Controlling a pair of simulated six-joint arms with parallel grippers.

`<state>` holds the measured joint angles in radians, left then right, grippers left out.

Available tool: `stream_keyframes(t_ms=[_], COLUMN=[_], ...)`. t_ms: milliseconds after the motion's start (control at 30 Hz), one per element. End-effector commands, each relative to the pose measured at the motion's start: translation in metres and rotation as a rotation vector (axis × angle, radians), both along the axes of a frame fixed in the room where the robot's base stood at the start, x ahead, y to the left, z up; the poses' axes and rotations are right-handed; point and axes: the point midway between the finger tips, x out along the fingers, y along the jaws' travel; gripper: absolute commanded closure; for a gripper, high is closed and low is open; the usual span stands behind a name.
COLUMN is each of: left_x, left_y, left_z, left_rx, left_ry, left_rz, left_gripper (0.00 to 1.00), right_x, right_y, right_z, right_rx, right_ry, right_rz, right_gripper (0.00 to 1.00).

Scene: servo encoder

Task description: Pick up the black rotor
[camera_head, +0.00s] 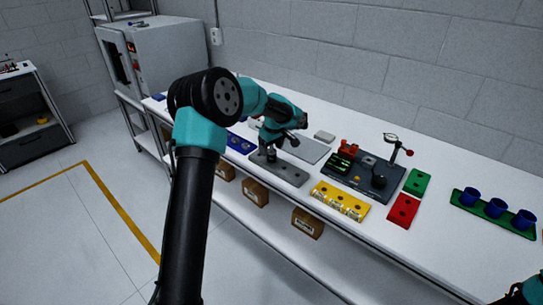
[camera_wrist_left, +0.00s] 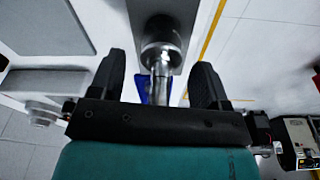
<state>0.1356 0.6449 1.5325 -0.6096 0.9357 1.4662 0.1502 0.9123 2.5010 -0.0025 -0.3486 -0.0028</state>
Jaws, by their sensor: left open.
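My left gripper (camera_head: 267,154) points down over a grey plate (camera_head: 290,174) with holes on the white bench. It is open. In the left wrist view the black fingers of my left gripper (camera_wrist_left: 158,84) stand on either side of a shiny shafted part (camera_wrist_left: 162,45), with a gap on both sides. This part looks like the rotor, dark and metallic, standing on the grey plate, which also shows in the wrist view (camera_wrist_left: 146,8). In the head view the gripper mostly hides it. Only a teal and black piece of my right arm shows at the lower right corner.
A yellow block (camera_head: 340,201) and a dark fixture board (camera_head: 365,178) with a dial gauge stand to the right. Beyond are a red plate (camera_head: 403,211), a green plate (camera_head: 417,183) and a green tray (camera_head: 463,203) with blue cups. A blue tray (camera_head: 240,143) lies left of the gripper.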

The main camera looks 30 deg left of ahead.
Motion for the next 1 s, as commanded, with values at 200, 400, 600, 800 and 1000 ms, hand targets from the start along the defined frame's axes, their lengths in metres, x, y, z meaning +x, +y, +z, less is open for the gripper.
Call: stream_keyframes(t_ms=[200, 400, 600, 800, 1000], left_x=[0.0001, 0.0001, 0.0001, 0.0001, 0.0004], left_y=[-0.0001, -0.0001, -0.0001, -0.0001, 0.0001], left_z=[0.0002, 0.0003, 0.0003, 0.0002, 0.0011], left_rx=[0.000, 0.000, 0.000, 0.000, 0.001], left_ry=[0.000, 0.000, 0.000, 0.000, -0.001], left_rz=[0.000, 0.000, 0.000, 0.000, 0.000], left_gripper=[0.42, 0.61, 0.80, 0.99, 1.00], right_x=[0.0000, 0.0000, 0.0000, 0.0000, 0.0000], right_y=[0.0000, 0.0000, 0.0000, 0.0000, 0.0000], right_z=[0.0000, 0.0000, 0.0000, 0.0000, 0.0000], right_rx=[0.000, 0.000, 0.000, 0.000, 0.000], right_ry=[0.000, 0.000, 0.000, 0.000, 0.000], right_rz=[0.000, 0.000, 0.000, 0.000, 0.000], right_gripper=[0.57, 0.57, 0.57, 0.57, 0.57])
